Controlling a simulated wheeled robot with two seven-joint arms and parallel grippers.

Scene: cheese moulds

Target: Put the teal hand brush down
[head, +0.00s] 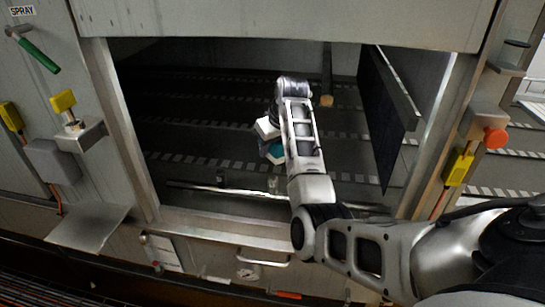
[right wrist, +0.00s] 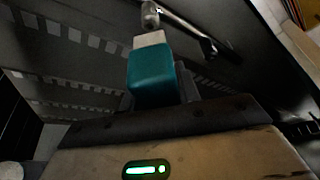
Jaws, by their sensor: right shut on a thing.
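The teal hand brush shows in the head view (head: 273,152) as a small teal patch, partly hidden by my right gripper (head: 267,130). In the right wrist view the brush (right wrist: 152,78) is a teal block with a pale end, sticking out beyond the dark gripper body. My right gripper is shut on it, inside the dark opening of the metal cabinet. The brush seems held above the chamber floor, but I cannot tell how far. My left gripper is not in view.
A metal bar (head: 230,190) runs along the front of the opening. A dark panel (head: 388,120) hangs at its right side. A small tan block (head: 326,101) lies farther back. The slotted floor left of my arm looks mostly clear.

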